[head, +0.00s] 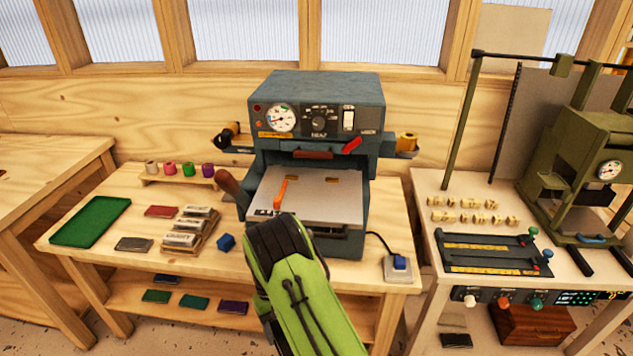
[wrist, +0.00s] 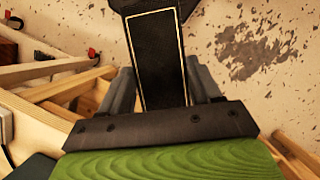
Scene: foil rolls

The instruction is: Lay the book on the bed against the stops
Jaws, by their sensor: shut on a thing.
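A dark book with a thin gold border (wrist: 158,60) is held in my gripper (wrist: 160,80), seen in the wrist view with a finger on each side of it. Floor and wooden legs show behind it. In the head view my arm covers the front of the press, and neither gripper nor held book can be made out there. The bed (head: 335,205) is a flat pale grey plate in the blue-grey press (head: 315,90). No book is visible on the bed.
Several books lie on the lower shelf (head: 110,290). A socket box (head: 397,268) sits right.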

